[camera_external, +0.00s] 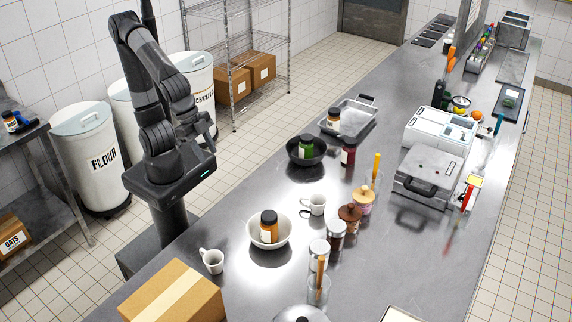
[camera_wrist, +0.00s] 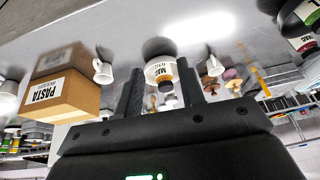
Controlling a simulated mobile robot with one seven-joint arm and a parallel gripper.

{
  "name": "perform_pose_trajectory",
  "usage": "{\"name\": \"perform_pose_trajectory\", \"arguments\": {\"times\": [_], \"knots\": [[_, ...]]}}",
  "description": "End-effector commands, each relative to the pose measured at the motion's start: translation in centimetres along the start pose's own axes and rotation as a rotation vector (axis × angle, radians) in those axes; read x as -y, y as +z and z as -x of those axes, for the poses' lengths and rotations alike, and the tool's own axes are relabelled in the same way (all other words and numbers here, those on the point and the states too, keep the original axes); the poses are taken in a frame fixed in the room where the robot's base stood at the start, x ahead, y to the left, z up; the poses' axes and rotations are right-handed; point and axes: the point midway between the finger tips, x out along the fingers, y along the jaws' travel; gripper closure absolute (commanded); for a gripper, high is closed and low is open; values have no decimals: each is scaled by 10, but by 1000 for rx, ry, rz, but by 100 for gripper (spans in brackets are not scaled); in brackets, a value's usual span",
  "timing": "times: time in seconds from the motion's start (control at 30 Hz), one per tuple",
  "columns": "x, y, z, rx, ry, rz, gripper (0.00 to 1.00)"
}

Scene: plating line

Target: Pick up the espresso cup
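Two small white cups with handles stand upright on the steel counter; I cannot tell which is the espresso cup. One cup (camera_external: 212,261) is near the cardboard box, and it shows left of my fingers in the wrist view (camera_wrist: 103,71). The other cup (camera_external: 316,205) is beyond the white bowl, and it shows right of my fingers in the wrist view (camera_wrist: 214,65). My gripper (camera_wrist: 160,70) has its two dark fingers apart, with nothing held between them. It is away from both cups.
A white bowl (camera_external: 269,238) holding an orange-labelled jar stands between the cups. A cardboard box (camera_external: 175,297) is at the near counter end; its label reads PASTA in the wrist view. Shakers and jars (camera_external: 336,236) stand right of the cups. A dark pan (camera_external: 306,152) is farther back.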

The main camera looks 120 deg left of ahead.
Motion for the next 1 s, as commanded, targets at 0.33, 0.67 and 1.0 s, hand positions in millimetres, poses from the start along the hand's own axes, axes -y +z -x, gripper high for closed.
{"name": "perform_pose_trajectory", "arguments": {"times": [0.33, 0.67, 1.0], "knots": [[-123, -52, -55, 22, -47, -35, 64], [-203, -59, -89, 5, -68, -44, 64], [-205, -58, -134, 5, -71, -44, 64]]}}
